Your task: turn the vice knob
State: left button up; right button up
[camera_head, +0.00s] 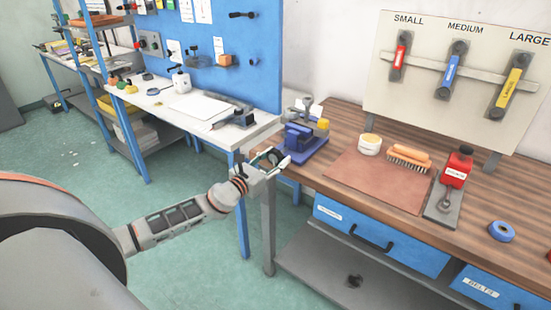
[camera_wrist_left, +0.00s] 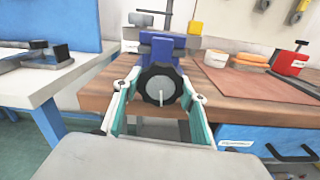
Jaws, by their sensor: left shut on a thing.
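The blue vice (camera_head: 304,143) is fixed at the left front corner of the wooden workbench; it also shows in the left wrist view (camera_wrist_left: 162,45). Its black round knob (camera_wrist_left: 160,84) faces my left wrist camera, with a light bar across its middle. My left gripper (camera_head: 277,160) reaches the knob from the bench's left front side. In the left wrist view, the fingers (camera_wrist_left: 160,92) lie on either side of the knob, shut on it. In the head view the gripper partly hides the knob. My right gripper is out of view.
A white-topped bench (camera_head: 215,127) stands close on the left.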

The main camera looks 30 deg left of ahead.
pick_arm(q)
jog(key=shift+f, duration=0.1)
jog(key=o, duration=1.1)
jog(key=shift+s, duration=0.1)
jog(key=s, duration=0.8)
jog(key=s+a, duration=0.1)
jog(key=s, duration=0.2)
jog(key=shift+s, duration=0.4)
